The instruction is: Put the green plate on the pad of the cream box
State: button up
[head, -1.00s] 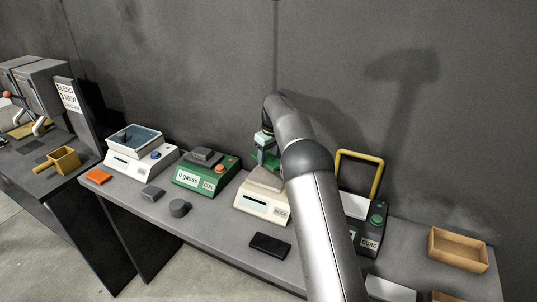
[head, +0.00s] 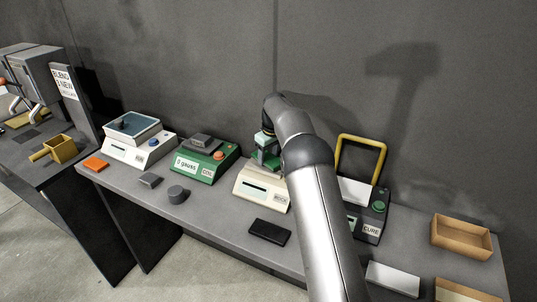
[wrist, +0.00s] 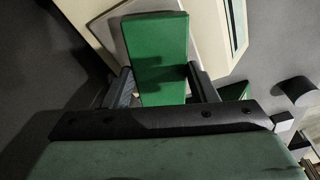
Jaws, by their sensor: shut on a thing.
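My gripper (head: 267,150) is shut on the green plate (head: 268,162) in the head view, at the back part of the cream box (head: 262,193). In the wrist view the fingers (wrist: 161,76) hold the green plate (wrist: 158,45) from its two sides. The plate reaches out past the fingertips, over the pale top of the cream box (wrist: 211,50). The pad is mostly hidden by the plate and my arm. I cannot tell whether the plate touches it.
Left of the cream box stand a green box (head: 205,160) and a white box with a glass-like lid (head: 138,145). A dark box with a yellow handle (head: 362,150) stands close on the right. A black slab (head: 270,232) lies in front.

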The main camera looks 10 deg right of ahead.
jog(key=shift+f+b, duration=0.3)
jog(key=shift+f, duration=0.3)
jog(key=o, duration=1.2)
notch_tip(320, 180, up, 17)
jog(key=s+d, duration=0.1)
jog(key=s, duration=0.1)
jog(key=shift+d+r+b, duration=0.15)
jog(key=shift+d+b, duration=0.1)
jog(key=shift+b, duration=0.05)
